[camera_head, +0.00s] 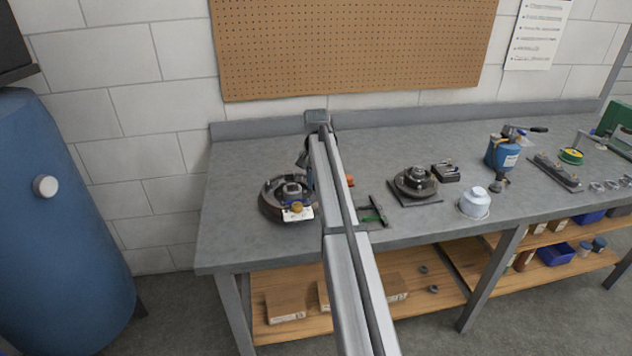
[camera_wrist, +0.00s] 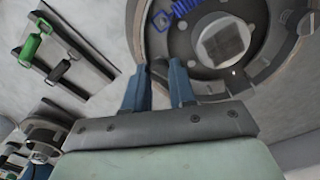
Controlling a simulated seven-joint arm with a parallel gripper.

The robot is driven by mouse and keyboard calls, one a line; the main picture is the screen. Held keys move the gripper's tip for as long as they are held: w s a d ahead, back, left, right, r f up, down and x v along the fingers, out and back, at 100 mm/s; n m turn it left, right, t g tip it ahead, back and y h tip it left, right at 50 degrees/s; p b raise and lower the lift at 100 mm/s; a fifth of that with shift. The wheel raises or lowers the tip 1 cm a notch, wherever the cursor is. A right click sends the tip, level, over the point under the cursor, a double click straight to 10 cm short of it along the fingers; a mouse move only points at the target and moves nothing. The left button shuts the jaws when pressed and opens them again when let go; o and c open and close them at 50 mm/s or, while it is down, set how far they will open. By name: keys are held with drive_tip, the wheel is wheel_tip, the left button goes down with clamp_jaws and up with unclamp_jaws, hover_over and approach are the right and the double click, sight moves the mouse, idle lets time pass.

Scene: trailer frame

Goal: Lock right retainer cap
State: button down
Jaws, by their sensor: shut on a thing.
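A round brake assembly (camera_head: 268,209) sits at the left end of the grey bench, with a blue part, a white tag and a tan knob on it. In the head view my arm hides the fingertips.
A rack with a green-handled tool (camera_wrist: 38,40) lies beside the brake, right of my arm. Farther right are a second brake drum (camera_head: 417,182), a white container (camera_head: 475,203) and a blue canister (camera_head: 502,153). Bare bench lies left of the brake.

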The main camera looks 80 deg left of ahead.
drive_tip(key=shift+m, duration=1.6)
drive_tip(key=c, duration=0.9)
unclamp_jaws()
wheel_tip(320, 180, up, 14)
drive_tip(key=shift+f, duration=0.1)
